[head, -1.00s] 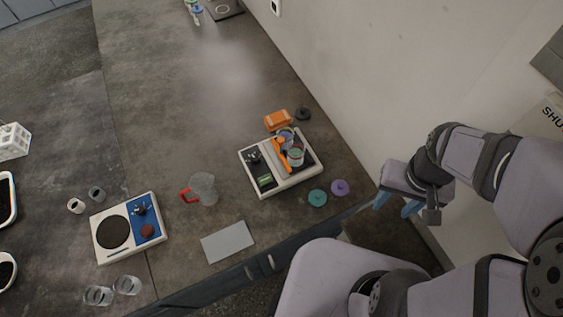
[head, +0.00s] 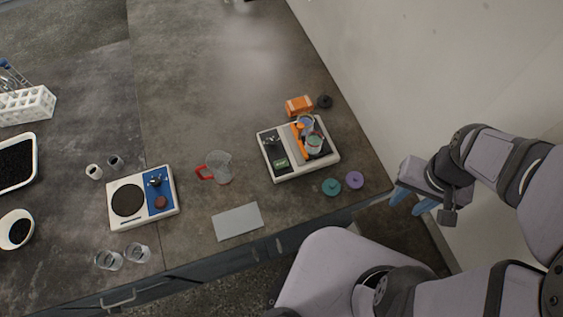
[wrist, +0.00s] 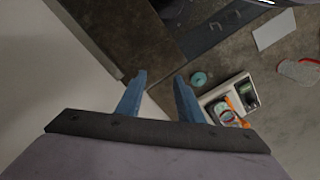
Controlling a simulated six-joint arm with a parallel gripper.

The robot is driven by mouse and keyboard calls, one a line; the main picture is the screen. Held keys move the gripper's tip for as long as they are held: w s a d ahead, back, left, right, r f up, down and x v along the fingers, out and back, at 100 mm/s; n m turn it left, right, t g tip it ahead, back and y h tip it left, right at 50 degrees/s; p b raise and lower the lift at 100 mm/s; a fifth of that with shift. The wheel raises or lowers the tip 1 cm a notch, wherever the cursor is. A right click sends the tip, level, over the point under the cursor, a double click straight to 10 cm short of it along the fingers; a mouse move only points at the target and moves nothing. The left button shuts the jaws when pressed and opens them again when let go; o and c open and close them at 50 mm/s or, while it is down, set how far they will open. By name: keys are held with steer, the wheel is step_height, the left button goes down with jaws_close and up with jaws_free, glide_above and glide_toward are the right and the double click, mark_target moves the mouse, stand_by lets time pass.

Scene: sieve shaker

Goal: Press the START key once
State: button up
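The sieve shaker (head: 268,171) is a white-framed box at the right part of the bench, with a dark knob, a small green display (head: 281,163) and an orange clamp (head: 297,140) over round sieves (head: 313,146). The START key is too small to make out. The shaker also shows in the wrist view (wrist: 212,97), beyond and right of my fingers. My gripper (head: 412,201) is off the bench's right edge, well to the right of the shaker. In the wrist view its two blue fingers (wrist: 158,97) stand apart with nothing between them.
Teal (head: 331,187) and purple (head: 354,180) discs lie between shaker and bench edge. An orange block (head: 299,105) and a black disc (head: 324,102) lie behind the shaker. Left are a grey plate (head: 238,222), a red-handled beaker (head: 219,168) and a second white device (head: 113,220).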

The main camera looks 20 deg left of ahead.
jaws_close()
stand_by(1.5)
